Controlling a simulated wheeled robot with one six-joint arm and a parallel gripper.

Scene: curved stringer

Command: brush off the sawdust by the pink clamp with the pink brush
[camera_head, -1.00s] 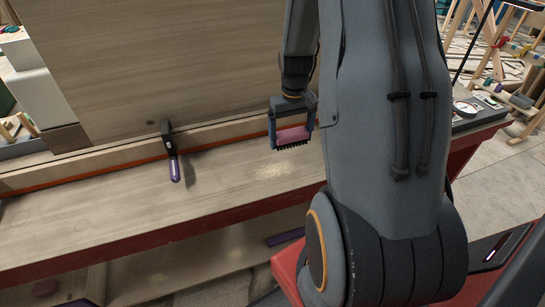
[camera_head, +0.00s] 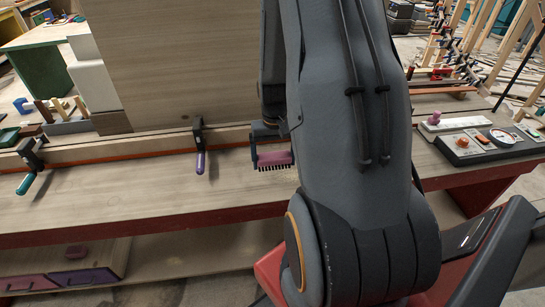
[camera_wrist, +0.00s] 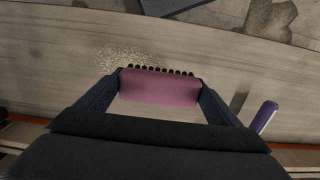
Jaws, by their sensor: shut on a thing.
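My gripper (camera_head: 272,143) is shut on the pink brush (camera_head: 274,159), whose dark bristles point down over the bench top. In the wrist view the brush (camera_wrist: 160,87) spans between both fingers. A pale speckled patch of sawdust (camera_wrist: 128,59) lies on the wood, in that view just beyond the bristles and to their left. I cannot tell whether the bristles touch the wood. No pink clamp is identifiable in either view.
A clamp with a purple handle (camera_head: 200,161) stands left of the brush; its handle also shows in the wrist view (camera_wrist: 264,117). A teal-handled clamp (camera_head: 27,182) is farther left. A tall wooden panel (camera_head: 172,60) rises behind the bench (camera_head: 130,196). A control box (camera_head: 487,145) sits at right.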

